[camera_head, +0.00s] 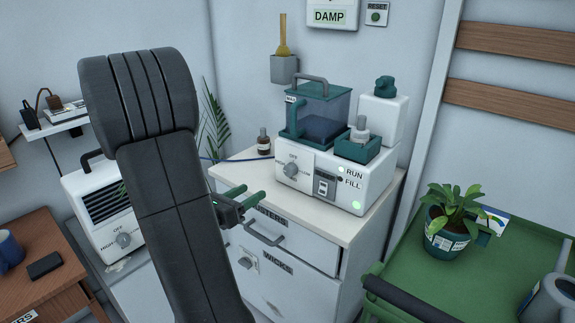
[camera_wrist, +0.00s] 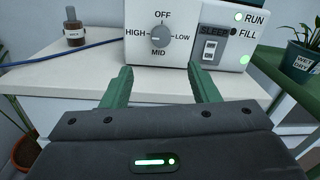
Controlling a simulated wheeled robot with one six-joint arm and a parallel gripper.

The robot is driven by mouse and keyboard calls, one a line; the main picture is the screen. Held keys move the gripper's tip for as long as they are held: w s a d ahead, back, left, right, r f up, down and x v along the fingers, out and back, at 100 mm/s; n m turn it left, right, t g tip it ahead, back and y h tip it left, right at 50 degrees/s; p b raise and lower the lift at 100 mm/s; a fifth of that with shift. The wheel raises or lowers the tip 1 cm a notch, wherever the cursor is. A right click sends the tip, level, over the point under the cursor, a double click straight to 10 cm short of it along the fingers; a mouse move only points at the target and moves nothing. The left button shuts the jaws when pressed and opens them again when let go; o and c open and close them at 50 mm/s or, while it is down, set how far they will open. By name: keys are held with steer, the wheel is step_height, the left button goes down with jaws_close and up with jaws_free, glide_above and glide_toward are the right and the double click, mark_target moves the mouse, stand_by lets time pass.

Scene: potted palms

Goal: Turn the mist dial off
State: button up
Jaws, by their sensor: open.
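The mist dial (camera_wrist: 160,38) is a round grey knob on the front of a white humidifier (camera_head: 340,183). In the wrist view it is ringed by OFF at the top, HIGH at left, LOW at right and MID below. I cannot tell for certain which mark its pointer faces. In the head view the dial (camera_head: 291,170) faces my arm. My gripper (camera_wrist: 160,78) has two green fingers, spread apart and empty. They are short of the dial and lower than it, with the dial centred between them in the wrist view. My gripper (camera_head: 248,196) also shows in the head view.
The humidifier stands on a white drawer cabinet (camera_head: 330,209). A SLEEP switch (camera_wrist: 210,48) and green lights are right of the dial. A brown bottle (camera_wrist: 75,30) is at left. A heater (camera_head: 112,215) with its own dial is farther left; a green cart (camera_head: 415,265) is at right.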

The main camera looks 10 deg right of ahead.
mark_target(287, 171)
steer(key=x, duration=1.3)
steer(key=shift+w+d, duration=0.1)
steer(key=shift+d, duration=0.25)
steer(key=shift+c, duration=0.2)
steer(key=c, duration=0.9)
